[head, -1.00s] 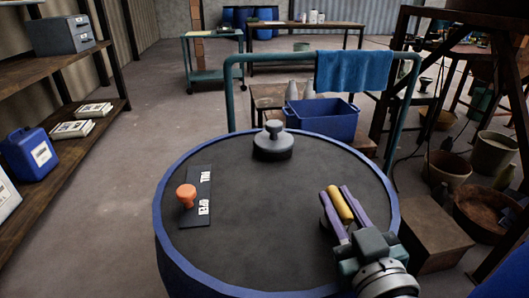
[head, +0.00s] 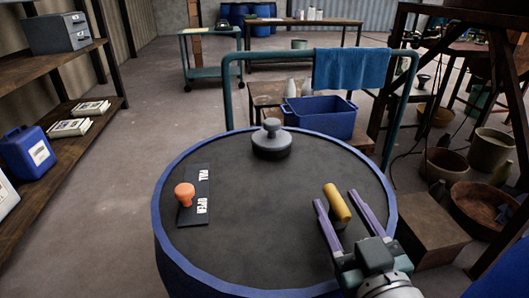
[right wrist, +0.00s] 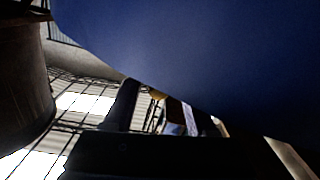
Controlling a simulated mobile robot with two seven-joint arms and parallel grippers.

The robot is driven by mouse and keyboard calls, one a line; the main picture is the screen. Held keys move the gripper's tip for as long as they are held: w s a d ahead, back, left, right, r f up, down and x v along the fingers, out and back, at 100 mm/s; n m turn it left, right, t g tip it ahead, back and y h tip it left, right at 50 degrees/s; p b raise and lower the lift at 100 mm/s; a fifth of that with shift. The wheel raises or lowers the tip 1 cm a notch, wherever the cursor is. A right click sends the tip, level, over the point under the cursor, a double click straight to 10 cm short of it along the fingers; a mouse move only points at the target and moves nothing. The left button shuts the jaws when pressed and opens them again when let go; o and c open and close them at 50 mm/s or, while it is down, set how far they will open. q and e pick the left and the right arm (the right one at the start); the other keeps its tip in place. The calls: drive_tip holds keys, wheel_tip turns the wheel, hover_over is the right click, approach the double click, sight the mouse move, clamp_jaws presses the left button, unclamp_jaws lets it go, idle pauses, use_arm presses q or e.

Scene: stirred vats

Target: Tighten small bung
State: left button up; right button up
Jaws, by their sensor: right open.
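A yellow bar-shaped handle (head: 338,203), which I take for the small bung, stands on the dark top of a blue-rimmed drum (head: 250,225), right of centre. My right gripper (head: 337,198) is open, with one purple finger on each side of the handle and a visible gap to both. Its hand is at the drum's front right edge. A larger grey round bung with a knob (head: 272,140) sits at the back of the drum top. In the right wrist view, a dark blue surface fills much of the picture and a small yellow bit (right wrist: 157,95) shows. My left gripper is not in view.
Behind the drum are a teal rail (head: 227,95) with a blue towel (head: 352,68) and a blue tub (head: 320,118). The middle of the drum top is clear.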

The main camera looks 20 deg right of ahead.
drive_tip(key=v, duration=0.8)
drive_tip(key=shift+p, duration=0.3)
